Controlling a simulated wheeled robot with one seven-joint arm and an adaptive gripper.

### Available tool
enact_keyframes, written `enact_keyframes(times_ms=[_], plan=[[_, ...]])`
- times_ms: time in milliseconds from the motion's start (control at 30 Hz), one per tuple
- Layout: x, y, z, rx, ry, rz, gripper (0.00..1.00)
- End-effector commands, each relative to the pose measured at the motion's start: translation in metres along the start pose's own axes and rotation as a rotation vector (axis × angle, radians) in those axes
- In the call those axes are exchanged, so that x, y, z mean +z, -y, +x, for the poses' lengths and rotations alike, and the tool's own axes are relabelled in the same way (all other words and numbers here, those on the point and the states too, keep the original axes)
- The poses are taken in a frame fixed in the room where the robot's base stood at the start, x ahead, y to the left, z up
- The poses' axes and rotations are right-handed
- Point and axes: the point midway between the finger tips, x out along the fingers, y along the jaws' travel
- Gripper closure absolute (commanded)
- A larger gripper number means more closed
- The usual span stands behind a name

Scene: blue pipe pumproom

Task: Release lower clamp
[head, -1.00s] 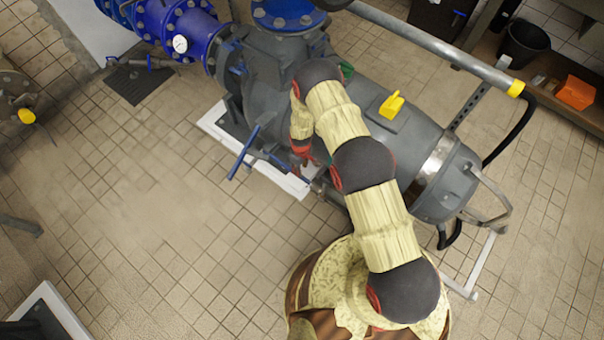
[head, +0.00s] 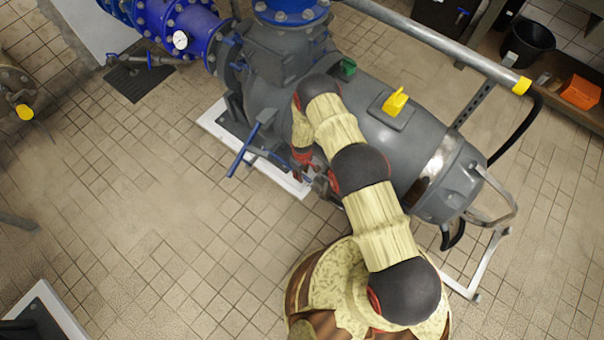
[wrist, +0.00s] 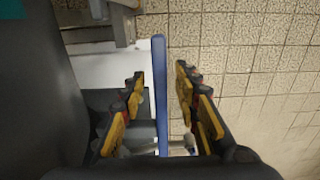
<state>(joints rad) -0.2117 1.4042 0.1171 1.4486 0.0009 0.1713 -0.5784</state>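A blue lever (head: 244,152) slants out from the lower front side of the grey pump housing in the head view. A second, shorter blue bar lies just right of its base, close to my gripper (head: 318,183), which is small and partly hidden by my arm. I cannot tell for certain which part is the lower clamp. In the wrist view a blue bar (wrist: 160,95) runs lengthwise between the yellow-and-black fingers of my gripper (wrist: 162,98). The fingers stand apart, with gaps on both sides of the bar. Whether the bar is at fingertip depth is unclear.
The grey pump body (head: 390,140) fills the centre behind my arm, with a yellow handle (head: 396,101) on top. A white plinth (head: 285,182) lies under the pump. Blue pipework (head: 175,28) stands at upper left.

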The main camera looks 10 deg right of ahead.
Motion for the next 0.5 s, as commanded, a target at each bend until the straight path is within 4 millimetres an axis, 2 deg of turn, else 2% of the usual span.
enact_keyframes(times_ms=[500], plan=[[0.0002,0.0002,-0.0001,0.0,0.0,0.0,0.98]])
